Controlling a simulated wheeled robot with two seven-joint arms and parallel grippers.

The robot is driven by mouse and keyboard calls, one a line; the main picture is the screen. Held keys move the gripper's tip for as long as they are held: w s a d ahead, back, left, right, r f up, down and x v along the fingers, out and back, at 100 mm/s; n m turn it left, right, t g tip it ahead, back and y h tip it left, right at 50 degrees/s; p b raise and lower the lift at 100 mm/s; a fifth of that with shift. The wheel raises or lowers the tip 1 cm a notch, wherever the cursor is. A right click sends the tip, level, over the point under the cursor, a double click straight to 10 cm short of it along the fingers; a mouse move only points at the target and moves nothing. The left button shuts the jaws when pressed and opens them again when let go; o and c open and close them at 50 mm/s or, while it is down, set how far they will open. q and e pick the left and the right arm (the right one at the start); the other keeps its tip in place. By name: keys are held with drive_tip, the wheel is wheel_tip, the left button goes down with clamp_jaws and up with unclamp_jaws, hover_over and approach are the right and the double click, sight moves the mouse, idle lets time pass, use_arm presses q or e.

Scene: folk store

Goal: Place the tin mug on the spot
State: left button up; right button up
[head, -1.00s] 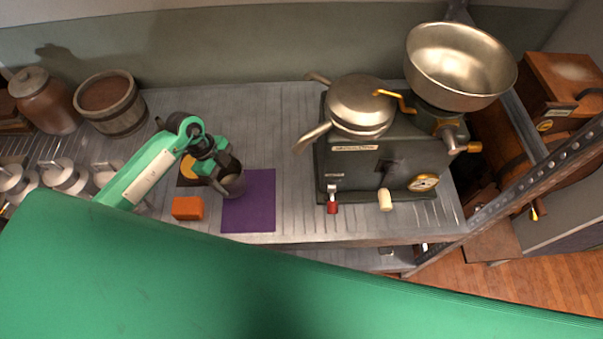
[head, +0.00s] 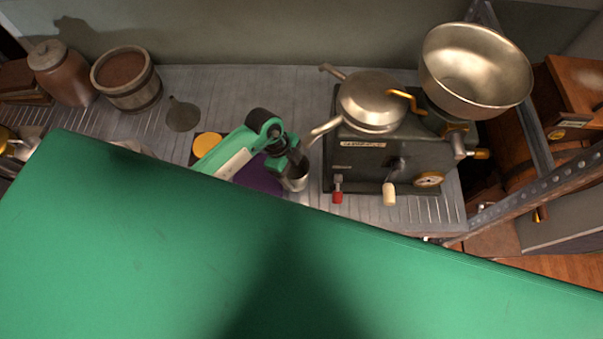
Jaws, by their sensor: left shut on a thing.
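The grey metal tin mug (head: 297,183) is at the jaws of my left gripper (head: 289,165), which is shut on it. The mug is at the right edge of the purple mat (head: 257,176); I cannot tell whether it touches the counter. A yellow round spot (head: 206,146) on a dark square lies left of my left gripper. The lower part of the mat is hidden by my green body and arm. My right gripper is not in view.
A dark machine (head: 375,160) with a round lidded pan (head: 372,103) and a large metal bowl (head: 477,70) stands close right of the mug. A wooden bucket (head: 126,82) and brown jar (head: 62,75) stand back left. A dark flat shape (head: 182,115) lies before them.

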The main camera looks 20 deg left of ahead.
sight(306, 184)
use_arm(q)
drive_tip(key=shift+s+d, duration=0.1)
drive_tip(key=shift+d, duration=0.6)
drive_tip(key=p+x, duration=0.1)
drive_tip(key=x, duration=0.1)
drive_tip(key=shift+f+p, duration=0.3)
drive_tip(key=shift+f, duration=0.55)
drive_tip(key=o, duration=1.1)
drive_tip(key=shift+f, duration=0.1)
drive_tip(key=shift+c, duration=0.2)
